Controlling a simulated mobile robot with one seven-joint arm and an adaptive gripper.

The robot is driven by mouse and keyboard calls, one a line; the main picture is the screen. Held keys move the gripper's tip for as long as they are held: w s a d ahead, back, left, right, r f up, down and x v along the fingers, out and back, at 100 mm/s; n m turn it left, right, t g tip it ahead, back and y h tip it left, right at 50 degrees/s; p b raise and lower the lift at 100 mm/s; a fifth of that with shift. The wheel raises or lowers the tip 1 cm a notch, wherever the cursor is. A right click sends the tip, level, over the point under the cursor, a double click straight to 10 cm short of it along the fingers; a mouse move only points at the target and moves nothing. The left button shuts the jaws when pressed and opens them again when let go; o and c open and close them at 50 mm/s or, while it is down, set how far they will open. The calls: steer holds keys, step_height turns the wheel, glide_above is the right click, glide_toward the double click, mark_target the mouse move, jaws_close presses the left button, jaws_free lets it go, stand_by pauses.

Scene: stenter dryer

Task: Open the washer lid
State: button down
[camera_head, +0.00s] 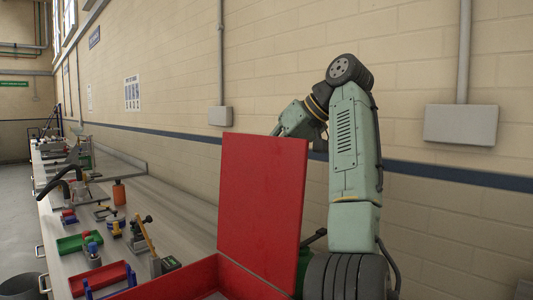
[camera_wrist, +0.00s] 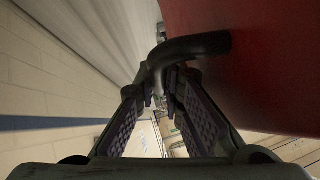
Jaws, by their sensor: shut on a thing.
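The red washer lid (camera_head: 261,205) stands up, close to upright, above the red washer body (camera_head: 178,281) at the bottom of the head view. The washer is open at the top, and part of its inside shows. In the wrist view the lid's red face (camera_wrist: 270,65) fills the right side, with a curved black handle (camera_wrist: 192,47) on it. My gripper (camera_wrist: 168,88) is shut on this handle near its bent end. In the head view my fingers are hidden behind the lid.
A long workbench (camera_head: 135,206) runs along the wall at the left, with a green tray (camera_head: 78,243), a red tray (camera_head: 98,279) and several tools. The wall is behind my arm, with a grey box (camera_head: 461,125) on it.

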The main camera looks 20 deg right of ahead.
mark_target(283, 141)
steer(key=shift+d, duration=0.1)
stand_by(0.3)
steer(key=c, duration=2)
jaws_free()
steer(key=shift+o, duration=0.2)
steer(key=s+d+r, duration=0.3)
steer(key=s+d, duration=0.6)
steer(key=s, duration=0.3)
steer(key=shift+s+d, duration=0.15)
steer(key=shift+d, duration=0.2)
steer(key=shift+r, duration=0.1)
